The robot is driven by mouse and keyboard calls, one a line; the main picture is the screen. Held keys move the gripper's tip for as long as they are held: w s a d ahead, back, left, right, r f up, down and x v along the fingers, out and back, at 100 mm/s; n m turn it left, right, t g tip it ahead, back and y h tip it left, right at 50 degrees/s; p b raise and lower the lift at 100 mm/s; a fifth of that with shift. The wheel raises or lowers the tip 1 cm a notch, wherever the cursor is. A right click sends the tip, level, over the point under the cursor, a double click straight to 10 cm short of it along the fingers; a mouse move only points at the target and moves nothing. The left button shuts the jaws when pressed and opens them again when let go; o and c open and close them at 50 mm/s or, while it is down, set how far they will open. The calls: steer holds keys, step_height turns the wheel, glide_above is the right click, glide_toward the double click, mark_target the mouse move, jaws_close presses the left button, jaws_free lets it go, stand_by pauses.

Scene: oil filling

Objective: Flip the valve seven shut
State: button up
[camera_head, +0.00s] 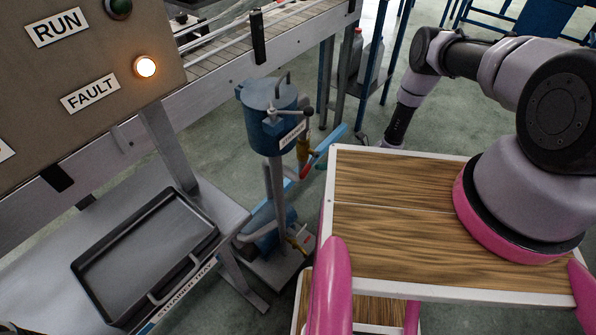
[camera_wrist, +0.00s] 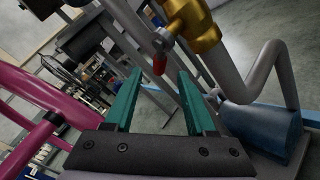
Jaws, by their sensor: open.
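A brass valve (camera_head: 303,150) with a red lever handle (camera_head: 307,168) sits on the pipe below a blue tank (camera_head: 272,112). In the wrist view the brass valve (camera_wrist: 192,28) is close, and its red handle tip (camera_wrist: 159,64) shows between my fingertips. My gripper (camera_wrist: 160,78) is open, with one teal finger on each side of the red tip in the picture. I cannot tell whether either finger touches it. In the head view, the table mostly hides my gripper. A lower brass valve (camera_head: 298,243) sits near the stand's base. No valve number is readable.
A grey pipe (camera_wrist: 265,75) and a blue cylindrical body (camera_wrist: 262,128) lie right of my gripper in the wrist view. A panel (camera_head: 90,90) with a lit FAULT lamp and a black tray (camera_head: 88,268) stand left. A conveyor (camera_head: 235,50) runs behind the tank.

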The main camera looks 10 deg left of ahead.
steer(key=x, duration=0.9)
steer(key=shift+s+a, duration=0.1)
steer(key=shift+a, duration=0.05)
steer(key=shift+c, duration=0.3)
jaws_close()
stand_by(0.8)
